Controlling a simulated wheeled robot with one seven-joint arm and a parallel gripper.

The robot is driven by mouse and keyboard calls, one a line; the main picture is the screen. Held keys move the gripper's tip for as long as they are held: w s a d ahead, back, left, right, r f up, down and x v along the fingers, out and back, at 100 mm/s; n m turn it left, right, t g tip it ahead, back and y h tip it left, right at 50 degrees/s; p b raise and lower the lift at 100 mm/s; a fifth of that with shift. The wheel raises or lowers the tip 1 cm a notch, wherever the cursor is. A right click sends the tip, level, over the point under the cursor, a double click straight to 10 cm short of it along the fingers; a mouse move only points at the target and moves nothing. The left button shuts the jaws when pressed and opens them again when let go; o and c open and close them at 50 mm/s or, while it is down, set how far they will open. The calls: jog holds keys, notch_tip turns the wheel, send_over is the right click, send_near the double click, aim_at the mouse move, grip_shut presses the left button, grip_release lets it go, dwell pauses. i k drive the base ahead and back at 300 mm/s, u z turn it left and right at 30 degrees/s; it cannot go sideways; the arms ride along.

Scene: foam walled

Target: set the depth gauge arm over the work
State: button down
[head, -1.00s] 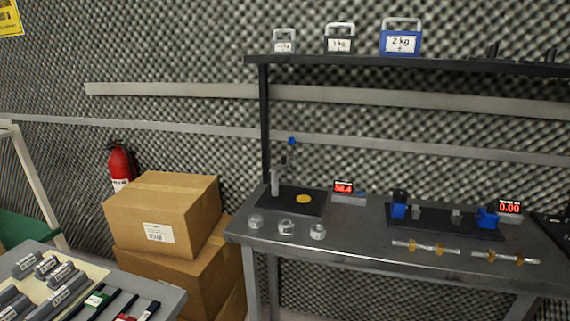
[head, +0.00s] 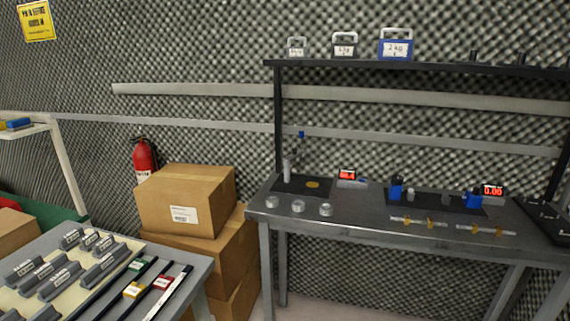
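The depth gauge stand (head: 287,170) is on the left part of the grey workbench (head: 350,222). It has a light post on a black base plate (head: 290,187), with a thin upper part topped by a blue knob (head: 301,134). A gold disc (head: 313,184) lies flat on the plate, right of the post. From this distance I cannot tell exactly which way the gauge arm points. A small display (head: 348,174) with red digits stands right of the plate. My gripper is not in view.
Several clear round pieces (head: 299,205) lie at the bench's front left. A black fixture with blue blocks (head: 396,188) stands farther right. Cardboard boxes (head: 188,200) are stacked left of the bench. A table with grey blocks (head: 57,280) is at the lower left.

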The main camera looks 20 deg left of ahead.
aim_at(294, 152)
jog(key=k, duration=0.85)
jog(key=u, duration=0.75)
jog(key=i, duration=2.2)
jog(key=z, duration=0.15)
